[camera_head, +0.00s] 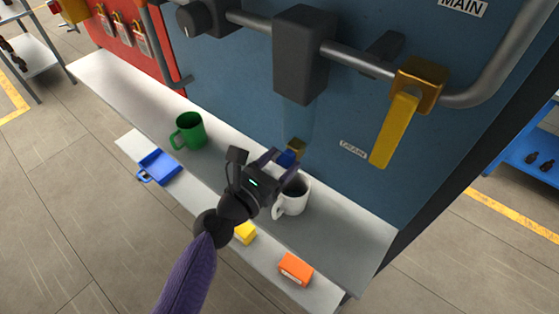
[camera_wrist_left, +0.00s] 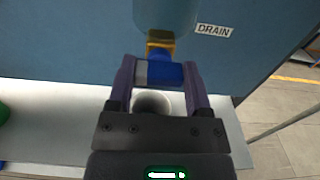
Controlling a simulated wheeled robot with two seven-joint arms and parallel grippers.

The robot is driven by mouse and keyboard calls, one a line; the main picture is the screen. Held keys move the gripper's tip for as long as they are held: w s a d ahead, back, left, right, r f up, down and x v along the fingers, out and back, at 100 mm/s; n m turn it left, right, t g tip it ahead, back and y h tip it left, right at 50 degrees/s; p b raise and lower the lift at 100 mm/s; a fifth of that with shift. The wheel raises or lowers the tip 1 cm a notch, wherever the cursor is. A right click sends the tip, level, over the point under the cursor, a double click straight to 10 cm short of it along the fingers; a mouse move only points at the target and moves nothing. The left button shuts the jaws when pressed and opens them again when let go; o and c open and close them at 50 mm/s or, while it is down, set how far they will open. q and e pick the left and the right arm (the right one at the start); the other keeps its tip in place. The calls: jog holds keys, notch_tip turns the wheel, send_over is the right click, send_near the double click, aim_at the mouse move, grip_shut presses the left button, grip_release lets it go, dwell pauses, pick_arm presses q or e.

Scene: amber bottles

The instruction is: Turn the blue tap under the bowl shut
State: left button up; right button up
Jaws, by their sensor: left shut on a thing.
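The blue tap (camera_head: 287,158) sits on a brass fitting under the clear bowl (camera_head: 296,122), beside the DRAIN label. In the wrist view the blue tap (camera_wrist_left: 160,73) lies crosswise between my fingers, with the brass fitting (camera_wrist_left: 160,40) and the bowl (camera_wrist_left: 165,14) just above it. My left gripper (camera_head: 279,158) is shut on the tap's blue handle, one finger at each end. My fingers partly hide the handle in the head view. My right gripper is not in view.
A white mug (camera_head: 292,197) stands on the shelf just below the tap. A green mug (camera_head: 189,130), blue dustpan-like tray (camera_head: 158,167), yellow block (camera_head: 245,233) and orange box (camera_head: 296,269) are nearby. A yellow-handled valve (camera_head: 396,130) hangs from the pipe at right.

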pick_arm(q)
jog(key=shift+f+m+b, duration=0.15)
jog(key=shift+m+b, duration=0.2)
jog(key=shift+m, duration=1.75)
jog(key=o, duration=1.3)
jog(key=shift+c, duration=0.2)
jog(key=b+v, duration=0.2)
jog(key=v, duration=0.8)
